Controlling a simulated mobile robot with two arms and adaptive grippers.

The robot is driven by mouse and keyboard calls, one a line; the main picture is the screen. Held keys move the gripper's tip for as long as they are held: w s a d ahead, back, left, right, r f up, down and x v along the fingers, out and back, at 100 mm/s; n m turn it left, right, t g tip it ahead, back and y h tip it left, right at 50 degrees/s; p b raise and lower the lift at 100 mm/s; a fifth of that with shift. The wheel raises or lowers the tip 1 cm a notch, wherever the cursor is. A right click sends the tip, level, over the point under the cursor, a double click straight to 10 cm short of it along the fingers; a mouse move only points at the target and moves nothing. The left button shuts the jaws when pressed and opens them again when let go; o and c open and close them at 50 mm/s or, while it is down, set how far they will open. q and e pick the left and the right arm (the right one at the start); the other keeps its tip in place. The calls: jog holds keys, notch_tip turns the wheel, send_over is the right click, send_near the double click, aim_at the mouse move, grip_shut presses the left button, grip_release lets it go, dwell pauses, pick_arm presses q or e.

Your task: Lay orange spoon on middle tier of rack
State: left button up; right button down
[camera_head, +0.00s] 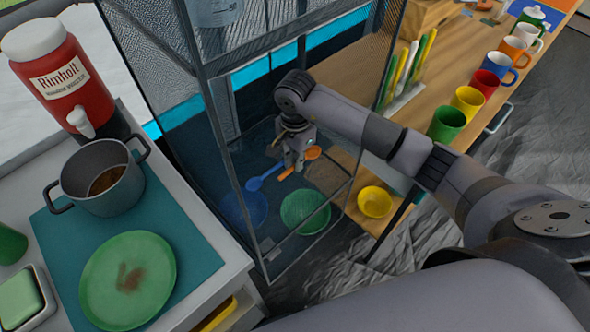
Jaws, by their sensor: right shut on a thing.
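My right gripper (295,167) reaches in from the right into the tall mesh rack (222,130). It points down and is shut on the orange spoon (313,153). The spoon's bowl shows right of the fingers and its handle end to the lower left; the fingers hide its middle. A blue spoon (255,184) lies just left of it inside the rack. Whether the orange spoon touches the tier below cannot be told. My left gripper is out of view.
A blue bowl (246,210) and a green bowl (306,213) sit low in the rack. A yellow bowl (374,202) is to the right. Dark posts frame the rack's opening. A counter with a pot (103,190) and green plate (128,280) stands left; several mugs line the right table.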

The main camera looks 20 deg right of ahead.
aim_at(295, 179)
jog(key=shift+f, duration=2.65)
jog(key=shift+f, duration=0.2)
jog(key=c, duration=1.7)
grip_release()
jog(key=shift+r, duration=0.1)
notch_tip(295, 179, up, 11)
jog(key=shift+w+b, duration=0.1)
jog(key=shift+b, duration=0.3)
jog(key=shift+r, duration=0.65)
